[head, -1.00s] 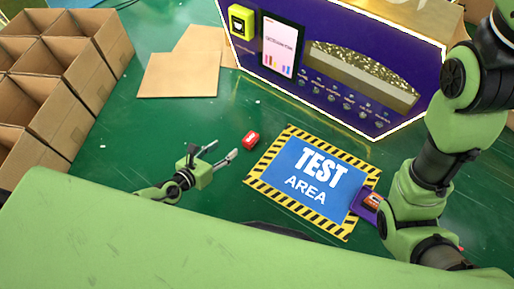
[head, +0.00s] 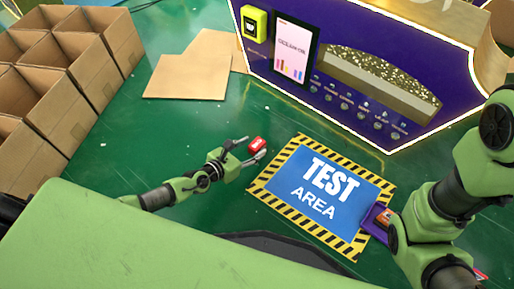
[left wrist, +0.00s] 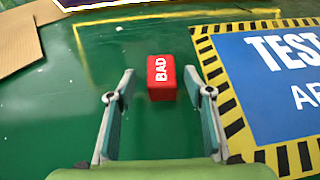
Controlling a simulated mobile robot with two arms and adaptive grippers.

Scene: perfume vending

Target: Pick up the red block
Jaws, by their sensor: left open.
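The red block (head: 257,144) lies on the green floor just left of the test area mat. In the left wrist view the red block (left wrist: 161,78) shows the word BAD in white. My left gripper (head: 250,150) is open, with its fingertips close to the block. In the left wrist view the left gripper (left wrist: 158,85) has its two fingers on either side of the block's line, and the block sits at or just beyond the tips. I cannot tell whether a finger touches it. My right arm stands at the right, and its gripper is not clearly visible.
The blue TEST AREA mat (head: 295,214) with a striped border lies right of the block. A purple vending machine (head: 350,125) stands behind. Cardboard boxes (head: 60,130) stand at the left, and flat cardboard (head: 185,78) lies on the floor. Green floor around the block is clear.

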